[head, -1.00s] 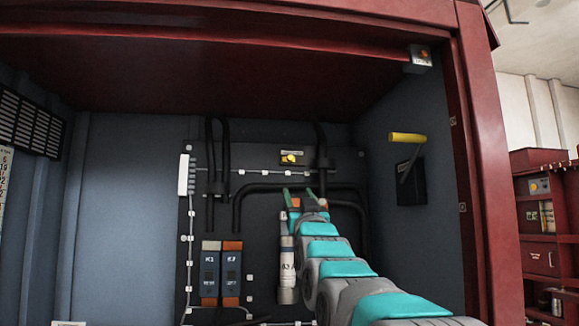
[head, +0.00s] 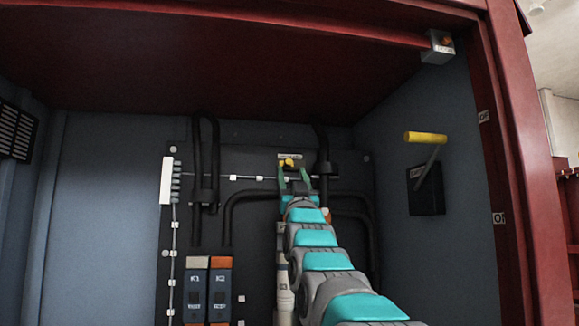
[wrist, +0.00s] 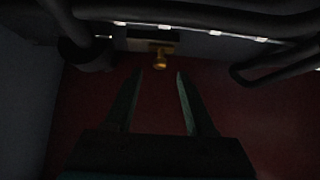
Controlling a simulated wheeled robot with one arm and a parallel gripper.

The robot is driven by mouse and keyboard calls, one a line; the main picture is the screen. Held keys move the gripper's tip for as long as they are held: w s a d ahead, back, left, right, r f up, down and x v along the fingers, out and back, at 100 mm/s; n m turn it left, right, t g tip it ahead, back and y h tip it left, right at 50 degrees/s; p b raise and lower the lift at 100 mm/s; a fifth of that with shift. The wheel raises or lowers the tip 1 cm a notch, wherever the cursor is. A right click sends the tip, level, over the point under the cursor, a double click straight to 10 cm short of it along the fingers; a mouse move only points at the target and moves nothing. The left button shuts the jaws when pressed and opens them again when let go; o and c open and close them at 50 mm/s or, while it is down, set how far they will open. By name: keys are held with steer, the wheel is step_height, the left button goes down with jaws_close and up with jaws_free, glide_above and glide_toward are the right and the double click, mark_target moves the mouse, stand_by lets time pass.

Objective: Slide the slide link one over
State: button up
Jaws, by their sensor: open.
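A small yellow knob (head: 287,163) on a labelled plate sits high on the dark back panel and looks like the slide link; I cannot read the label. In the wrist view the knob (wrist: 160,60) looks brass and sticks out from its plate (wrist: 150,45). My gripper (head: 293,172) is open and empty, its two green fingers pointing up at the knob. In the wrist view my gripper (wrist: 160,74) has the knob just beyond its tips, centred in the gap. The knob appears not to be between the fingers.
Black cables (head: 323,150) run close to the right of the knob, and more (head: 205,150) hang to the left. Two breakers (head: 207,290) are low on the panel. A yellow-handled lever (head: 426,138) juts from the right wall. The red cabinet frame (head: 512,170) borders the opening.

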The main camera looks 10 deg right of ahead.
mark_target(289, 163)
steer(key=x, duration=0.2)
steer(key=shift+w+r, duration=0.15)
steer(key=shift+w, duration=0.1)
steer(key=shift+w+r+p, duration=0.2)
steer(key=shift+r+p, duration=0.15)
steer(key=shift+w, duration=0.25)
steer(key=shift+r, duration=0.1)
jaws_close()
stand_by(1.0)
